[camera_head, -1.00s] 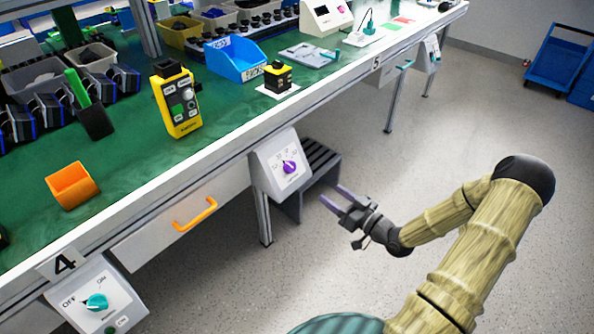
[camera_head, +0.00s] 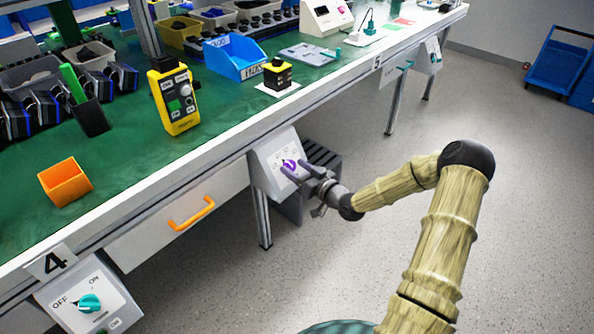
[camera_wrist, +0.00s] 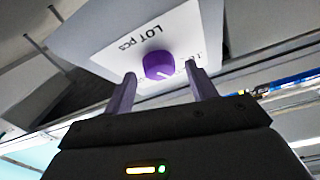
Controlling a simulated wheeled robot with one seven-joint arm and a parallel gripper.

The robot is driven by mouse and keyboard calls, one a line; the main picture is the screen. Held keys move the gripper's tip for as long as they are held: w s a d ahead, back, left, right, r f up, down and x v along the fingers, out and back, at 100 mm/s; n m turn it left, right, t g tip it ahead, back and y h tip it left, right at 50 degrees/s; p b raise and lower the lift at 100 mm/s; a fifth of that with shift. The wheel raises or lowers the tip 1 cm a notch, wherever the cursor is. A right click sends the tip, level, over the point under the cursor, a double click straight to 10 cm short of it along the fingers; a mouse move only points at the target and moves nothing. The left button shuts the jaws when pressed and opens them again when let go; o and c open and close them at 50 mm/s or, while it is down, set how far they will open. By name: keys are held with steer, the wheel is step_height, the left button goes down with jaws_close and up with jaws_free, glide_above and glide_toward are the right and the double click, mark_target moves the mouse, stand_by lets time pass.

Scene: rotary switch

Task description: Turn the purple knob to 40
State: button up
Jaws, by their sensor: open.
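The purple knob (camera_head: 289,166) sits on a white panel (camera_head: 262,170) below the table's front edge. In the wrist view the knob (camera_wrist: 158,66) is on the white panel (camera_wrist: 120,38), with printed text reading "LOT pcs" and a light pointer line on it. My gripper (camera_head: 296,172) is open in front of the panel. In the wrist view its two purple fingers (camera_wrist: 161,80) stand left and right of the knob, with their tips just short of it or beside it. I cannot tell whether they touch it. The scale numbers are mostly hidden or too small to read.
A drawer with an orange handle (camera_head: 192,214) is left of the panel. A teal knob (camera_head: 89,303) on an ON/OFF box is at lower left. A dark slatted stand (camera_head: 318,160) is behind my gripper.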

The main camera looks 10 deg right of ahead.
steer(key=c, duration=1)
steer(key=shift+r+m+p, duration=0.1)
steer(key=shift+m+p, duration=0.35)
steer(key=shift+m, duration=0.05)
steer(key=m+h+p, duration=0.1)
steer(key=m, duration=0.1)
steer(key=m+t+h+p, duration=0.1)
steer(key=m+p, duration=0.1)
steer(key=shift+a+r+h, duration=0.2)
steer(key=shift+h, duration=0.2)
steer(key=m+h+p, duration=0.1)
steer(key=m+p, duration=0.1)
steer(key=m, duration=0.1)
steer(key=m+h+p, duration=0.1)
steer(key=m+p, duration=0.1)
steer(key=p, duration=0.1)
steer(key=shift+s+a+r+m+h, duration=0.1)
steer(key=shift+m+h, duration=0.3)
steer(key=m+g+h+p, duration=0.1)
steer(key=m+p, duration=0.1)
steer(key=m+h+p, duration=0.1)
steer(key=m+p, duration=0.2)
steer(key=shift+a+r+g, duration=0.1)
steer(key=shift+g, duration=0.3)
steer(key=m+g+h+p, duration=0.1)
steer(key=m+p, duration=0.2)
steer(key=shift+f, duration=0.2)
